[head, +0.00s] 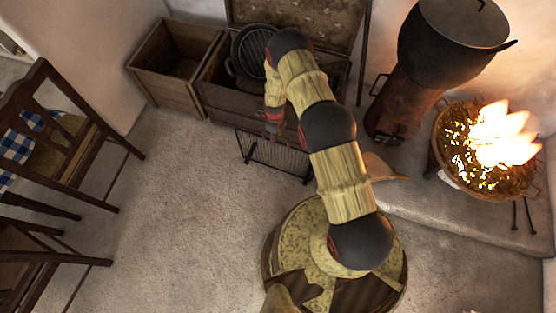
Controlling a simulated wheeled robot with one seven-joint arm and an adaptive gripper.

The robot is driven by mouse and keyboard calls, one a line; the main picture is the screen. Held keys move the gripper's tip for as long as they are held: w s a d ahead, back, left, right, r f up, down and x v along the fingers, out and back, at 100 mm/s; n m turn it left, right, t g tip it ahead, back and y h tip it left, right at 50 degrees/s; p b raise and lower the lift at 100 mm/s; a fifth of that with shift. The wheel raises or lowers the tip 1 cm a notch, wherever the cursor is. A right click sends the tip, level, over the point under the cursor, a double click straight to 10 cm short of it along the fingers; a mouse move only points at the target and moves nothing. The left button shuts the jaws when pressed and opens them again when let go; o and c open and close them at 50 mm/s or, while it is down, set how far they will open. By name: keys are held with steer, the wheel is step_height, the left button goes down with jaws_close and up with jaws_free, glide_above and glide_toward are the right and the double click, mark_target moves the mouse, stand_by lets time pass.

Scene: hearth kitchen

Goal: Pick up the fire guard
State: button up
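The fire guard appears to be the dark barred panel (262,153) standing on the floor in front of the open chest, at the upper middle of the head view. My gripper (275,128) is at the top edge of the panel, pointing down. The fingers are small and dark against the chest, so I cannot tell whether they are open or closed on the panel's top bar.
An open chest (225,98) holding a round grill pan (252,50) stands behind the panel. A wooden crate (165,90) is left of it. A burning fire bowl (480,165) and a dark pot (450,45) are at right. Chairs (75,145) stand at left.

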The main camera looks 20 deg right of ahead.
steer(key=b, duration=0.2)
glide_above(279, 148)
steer(key=w+a, duration=0.1)
steer(key=w, duration=0.1)
steer(key=f, duration=0.5)
steer(key=shift+s, duration=0.2)
steer(key=c, duration=0.4)
steer(key=c, duration=0.3)
jaws_close()
steer(key=shift+w, duration=0.1)
